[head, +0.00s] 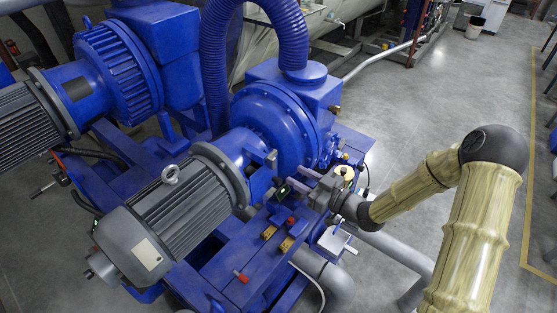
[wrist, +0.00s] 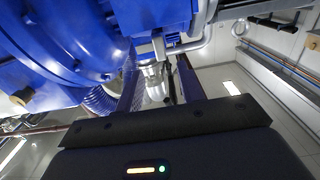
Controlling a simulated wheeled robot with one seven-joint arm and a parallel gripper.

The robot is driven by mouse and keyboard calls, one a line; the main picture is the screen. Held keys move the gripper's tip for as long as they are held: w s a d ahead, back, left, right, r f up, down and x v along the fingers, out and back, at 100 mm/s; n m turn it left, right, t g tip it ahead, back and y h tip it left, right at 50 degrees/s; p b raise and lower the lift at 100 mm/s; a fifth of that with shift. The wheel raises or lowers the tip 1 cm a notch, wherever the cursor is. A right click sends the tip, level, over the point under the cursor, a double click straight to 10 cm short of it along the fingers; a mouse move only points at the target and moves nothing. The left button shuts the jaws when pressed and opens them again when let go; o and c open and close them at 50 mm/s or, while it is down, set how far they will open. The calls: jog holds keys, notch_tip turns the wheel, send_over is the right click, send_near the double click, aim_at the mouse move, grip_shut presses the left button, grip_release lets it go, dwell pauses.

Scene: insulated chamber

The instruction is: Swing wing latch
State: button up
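My gripper (head: 303,180) reaches in from the right over the blue machine (head: 277,122), beside its round housing. No part can be clearly made out as the wing latch. Small brass-coloured pieces (head: 268,232), a red knob (head: 291,220) and a red-tipped lever (head: 241,276) sit on the blue frame below and left of my gripper.
A grey motor (head: 170,212) lies left of my gripper. A blue ribbed hose (head: 216,65) arches behind it. A small white plate (head: 334,241) and grey pipes (head: 395,248) are below my arm.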

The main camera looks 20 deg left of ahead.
aim_at(275, 163)
jog(key=p+x, duration=0.3)
jog(key=x, duration=0.5)
jog(key=shift+d, duration=0.1)
jog(key=shift+c, duration=0.5)
grip_shut()
